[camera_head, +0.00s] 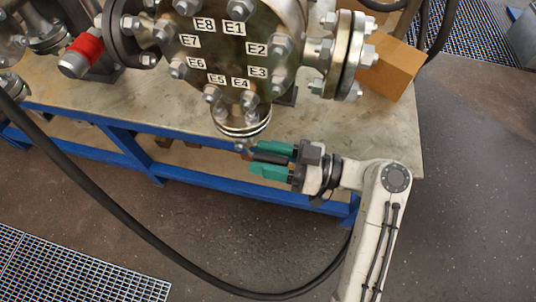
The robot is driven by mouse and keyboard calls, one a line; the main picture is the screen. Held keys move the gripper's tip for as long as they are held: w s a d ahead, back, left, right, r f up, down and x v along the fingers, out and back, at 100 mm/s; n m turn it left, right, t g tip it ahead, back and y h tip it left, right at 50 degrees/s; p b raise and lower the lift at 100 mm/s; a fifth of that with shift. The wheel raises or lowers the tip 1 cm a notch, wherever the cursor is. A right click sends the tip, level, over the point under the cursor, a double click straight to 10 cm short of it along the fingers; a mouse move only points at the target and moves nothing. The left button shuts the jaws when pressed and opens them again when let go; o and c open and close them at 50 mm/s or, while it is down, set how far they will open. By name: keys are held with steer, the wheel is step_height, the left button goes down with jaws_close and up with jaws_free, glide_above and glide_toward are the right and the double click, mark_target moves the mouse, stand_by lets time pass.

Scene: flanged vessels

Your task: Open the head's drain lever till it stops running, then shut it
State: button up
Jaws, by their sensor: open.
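The vessel head (235,45) is a round metal flange with bolts labelled E1 to E8, standing above the bench. Below it is a short flanged outlet (243,122). The drain lever (268,157) appears as a dark bar just under this outlet. My gripper (256,159) comes in from the right with its two green fingers apart. The dark bar lies between the fingers, nearer the upper one. I cannot tell whether either finger touches it. The lever's pivot is mostly hidden, and no running liquid can be made out.
The bench (390,135) has a grey top and blue frame (110,150). An orange-brown block (391,69) sits by the right side flange (345,55). A red-banded fitting (85,48) is at left. A black hose (120,215) loops across the front. Floor at right is clear.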

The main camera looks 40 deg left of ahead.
steer(key=shift+c, duration=0.3)
jaws_close()
steer(key=shift+f, duration=0.1)
